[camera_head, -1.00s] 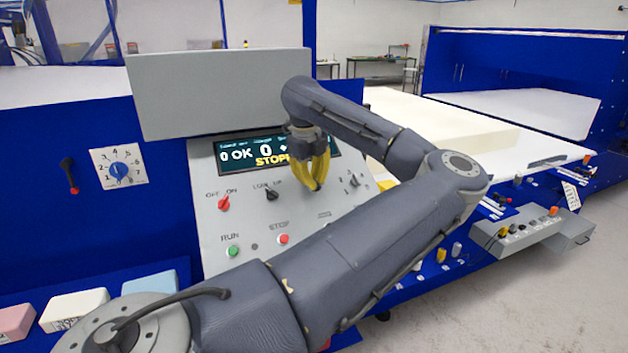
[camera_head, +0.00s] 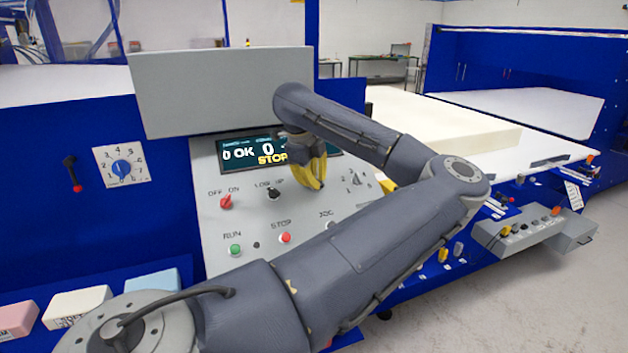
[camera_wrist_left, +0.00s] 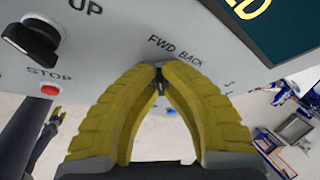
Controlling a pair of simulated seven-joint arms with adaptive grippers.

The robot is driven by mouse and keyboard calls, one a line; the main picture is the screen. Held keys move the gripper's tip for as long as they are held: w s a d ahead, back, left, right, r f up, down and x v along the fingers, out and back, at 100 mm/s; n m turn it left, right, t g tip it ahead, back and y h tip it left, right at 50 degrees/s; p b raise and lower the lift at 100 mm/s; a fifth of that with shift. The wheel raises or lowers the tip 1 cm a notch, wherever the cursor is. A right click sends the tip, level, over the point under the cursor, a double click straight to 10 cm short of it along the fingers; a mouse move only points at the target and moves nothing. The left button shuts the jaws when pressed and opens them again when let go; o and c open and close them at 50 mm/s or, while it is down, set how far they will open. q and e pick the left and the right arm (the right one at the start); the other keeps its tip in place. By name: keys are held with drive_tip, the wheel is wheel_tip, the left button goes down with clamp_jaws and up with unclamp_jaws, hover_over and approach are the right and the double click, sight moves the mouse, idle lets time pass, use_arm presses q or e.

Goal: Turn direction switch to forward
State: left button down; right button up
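The direction switch (camera_wrist_left: 160,84), small and dark under the FWD and BACK labels, shows between my left fingertips in the left wrist view. My left gripper (camera_wrist_left: 160,72) has curved yellow fingers whose tips come together around this switch. In the head view my left gripper (camera_head: 318,187) is at the grey control panel (camera_head: 215,255), just below the display, and hides the switch. A small yellow-tipped gripper low at the left of the wrist view, seemingly my right gripper (camera_wrist_left: 55,116), is away from the panel; its opening is too small to judge.
The display (camera_head: 240,152) reads STOP. A red OFF/ON switch (camera_head: 226,202), a black LOW/UP switch (camera_head: 274,193), a green RUN button (camera_head: 235,249) and a red STOP button (camera_head: 285,238) sit left of my gripper. A numbered selector (camera_head: 357,179) is to its right.

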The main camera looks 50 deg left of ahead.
use_arm(q)
drive_tip(key=c, duration=1.5)
unclamp_jaws()
drive_tip(key=shift+c, duration=0.2)
drive_tip(key=shift+r, duration=0.1)
drive_tip(key=v, duration=1.1)
drive_tip(key=shift+s+r, duration=0.15)
drive_tip(key=shift+r, duration=0.25)
drive_tip(key=shift+d, duration=0.1)
